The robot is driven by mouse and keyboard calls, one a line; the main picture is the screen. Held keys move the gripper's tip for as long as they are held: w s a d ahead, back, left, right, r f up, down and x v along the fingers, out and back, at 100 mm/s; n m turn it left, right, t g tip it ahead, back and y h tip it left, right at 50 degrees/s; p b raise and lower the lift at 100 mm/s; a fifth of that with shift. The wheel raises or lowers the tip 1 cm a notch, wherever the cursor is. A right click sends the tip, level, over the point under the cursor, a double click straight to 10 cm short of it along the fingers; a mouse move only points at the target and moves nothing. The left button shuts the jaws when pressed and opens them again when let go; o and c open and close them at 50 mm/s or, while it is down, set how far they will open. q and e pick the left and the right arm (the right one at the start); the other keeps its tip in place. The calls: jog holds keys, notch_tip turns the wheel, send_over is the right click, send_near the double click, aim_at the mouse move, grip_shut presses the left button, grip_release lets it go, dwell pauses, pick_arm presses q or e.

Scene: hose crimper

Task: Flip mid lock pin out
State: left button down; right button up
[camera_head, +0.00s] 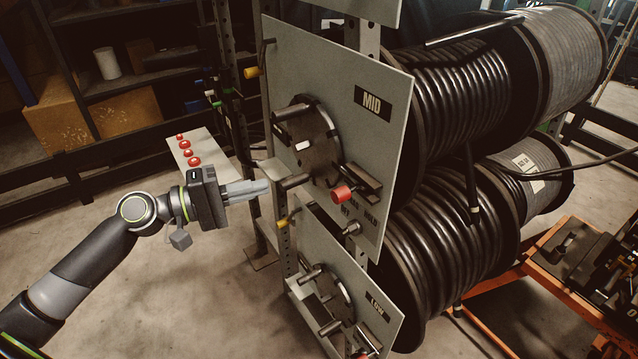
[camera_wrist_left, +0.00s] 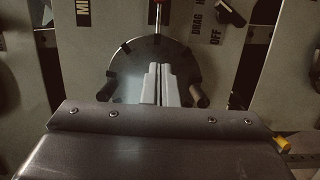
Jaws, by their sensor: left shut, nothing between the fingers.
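The MID panel (camera_head: 375,100) is a grey plate with a round dark disc (camera_head: 312,140) carrying stub handles. A red knob (camera_head: 343,192) sits by the disc's lower right edge; in the left wrist view a red-ended rod (camera_wrist_left: 158,12) shows at the top. A yellow knob (camera_head: 252,72) sticks out at the panel's upper left edge. I cannot tell for sure which part is the mid lock pin. My left gripper (camera_head: 265,187) is shut and empty, left of the disc's lower handle. In the left wrist view its fingers (camera_wrist_left: 158,82) overlap the disc (camera_wrist_left: 130,75). My right gripper is out of view.
The LOW panel (camera_head: 370,290) is below, with another yellow knob (camera_head: 282,222) near its top. Hose reels (camera_head: 460,90) stand behind the panels. A plate with several red buttons (camera_head: 190,152) is behind my left gripper. Open floor (camera_head: 220,300) lies below the arm.

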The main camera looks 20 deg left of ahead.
pick_arm(q)
jog(key=shift+s+d+r, duration=0.15)
jog(key=shift+r, duration=0.05)
jog(key=w+d+p, duration=0.3)
jog(key=d+p, duration=0.4)
jog(key=d, duration=0.4)
jog(key=shift+w, duration=0.35)
dwell(0.4)
